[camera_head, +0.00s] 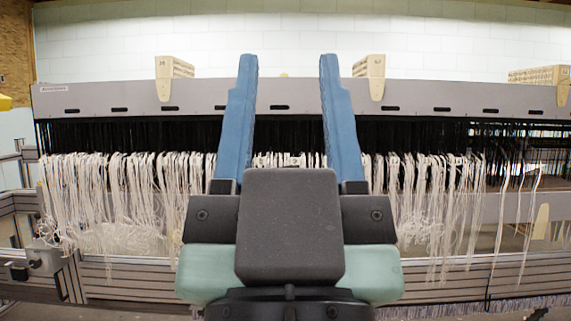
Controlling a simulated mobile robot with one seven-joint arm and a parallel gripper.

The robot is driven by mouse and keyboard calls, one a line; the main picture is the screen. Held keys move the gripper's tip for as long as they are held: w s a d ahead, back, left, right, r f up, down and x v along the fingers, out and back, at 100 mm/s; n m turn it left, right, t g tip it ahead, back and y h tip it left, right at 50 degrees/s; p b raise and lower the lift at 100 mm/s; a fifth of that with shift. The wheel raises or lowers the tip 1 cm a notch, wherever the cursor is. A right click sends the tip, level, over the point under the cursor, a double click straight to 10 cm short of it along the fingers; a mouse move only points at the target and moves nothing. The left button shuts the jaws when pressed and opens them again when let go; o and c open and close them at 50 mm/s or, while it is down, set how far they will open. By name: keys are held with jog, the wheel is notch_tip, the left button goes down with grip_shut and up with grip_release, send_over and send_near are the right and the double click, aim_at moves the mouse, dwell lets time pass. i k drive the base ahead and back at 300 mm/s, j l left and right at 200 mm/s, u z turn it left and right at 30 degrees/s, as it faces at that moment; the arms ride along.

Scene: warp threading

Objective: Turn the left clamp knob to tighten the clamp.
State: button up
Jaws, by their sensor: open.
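My gripper (288,65) is in the middle of the view, with its two long blue fingers pointing up and spread wide apart. Nothing is between them. At the lower left, a dark clamp-like fitting (40,258) sits on the metal frame. A small dark knob-like part (18,273) sticks out at its left; it is too small to tell how tight it is. My gripper is well to the right of this fitting and does not touch it. The gripper body hides the middle of the loom.
A long grey loom beam (200,97) spans the view, with black heddles and bundles of white threads (105,200) hanging below it. Metal frame rails (130,278) run along the bottom. Beige blocks (175,68) stand on top. A white wall is behind.

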aim_at(34, 263)
jog(key=i+j+u, duration=0.1)
jog(key=i+j, duration=0.3)
jog(key=j, duration=0.4)
jog(key=i+j+u, duration=0.15)
jog(key=i+j, duration=0.3)
jog(key=j, duration=0.35)
jog(key=i+j+u, duration=0.1)
jog(key=i+j, duration=0.4)
jog(key=j, duration=0.25)
jog(key=i+j+u, duration=0.15)
jog(key=i+j, duration=0.35)
jog(key=j, duration=0.2)
jog(key=i+j+u, duration=0.1)
jog(key=i+j, duration=0.45)
jog(key=j, duration=0.1)
